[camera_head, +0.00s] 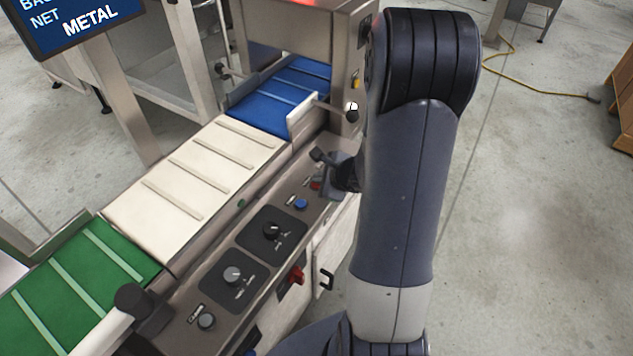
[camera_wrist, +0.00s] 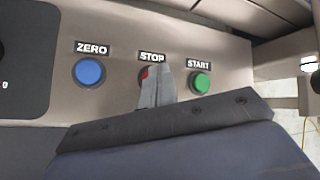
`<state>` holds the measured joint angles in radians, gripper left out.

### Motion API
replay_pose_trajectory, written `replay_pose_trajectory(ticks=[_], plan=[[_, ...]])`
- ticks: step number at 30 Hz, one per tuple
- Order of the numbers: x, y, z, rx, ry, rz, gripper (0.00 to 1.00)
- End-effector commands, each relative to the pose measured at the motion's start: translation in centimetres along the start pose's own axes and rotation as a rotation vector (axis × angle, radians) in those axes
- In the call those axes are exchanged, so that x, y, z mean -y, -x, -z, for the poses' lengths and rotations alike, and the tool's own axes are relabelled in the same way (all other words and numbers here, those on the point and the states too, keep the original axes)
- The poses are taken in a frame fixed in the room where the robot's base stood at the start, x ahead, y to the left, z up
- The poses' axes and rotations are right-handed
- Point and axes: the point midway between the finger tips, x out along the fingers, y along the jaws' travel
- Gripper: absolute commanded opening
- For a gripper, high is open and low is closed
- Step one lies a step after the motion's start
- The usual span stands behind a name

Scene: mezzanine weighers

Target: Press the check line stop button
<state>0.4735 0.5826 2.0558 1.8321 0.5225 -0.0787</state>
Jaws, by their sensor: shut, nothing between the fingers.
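The red stop button (camera_wrist: 145,73) sits under the STOP label (camera_wrist: 153,57) in the wrist view, mostly hidden behind my fingers. My gripper (camera_wrist: 154,72) is shut and empty, its tips in front of the button and overlapping its right side. I cannot tell whether the tips touch it or whether it is pushed in. In the head view, a bit of red (camera_head: 315,185) shows on the panel beside my gripper (camera_head: 328,186), which is partly hidden by my arm.
The blue ZERO button (camera_wrist: 89,71) is left of the stop button and the green START button (camera_wrist: 200,82) is close on its right. A red rotary switch (camera_head: 296,276) and a handle (camera_head: 326,280) stick out of the cabinet front. The conveyor (camera_head: 190,180) runs behind the panel.

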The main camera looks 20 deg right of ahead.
Motion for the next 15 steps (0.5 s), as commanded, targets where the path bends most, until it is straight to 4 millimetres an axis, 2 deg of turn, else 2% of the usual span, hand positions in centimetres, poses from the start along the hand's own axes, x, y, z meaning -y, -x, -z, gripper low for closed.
replay_pose_trajectory(ticks=[5,15], plan=[[0.56,0.79,-0.57,0.000,0.000,0.000,0.00],[0.59,0.82,-0.59,0.000,0.000,0.000,0.00]])
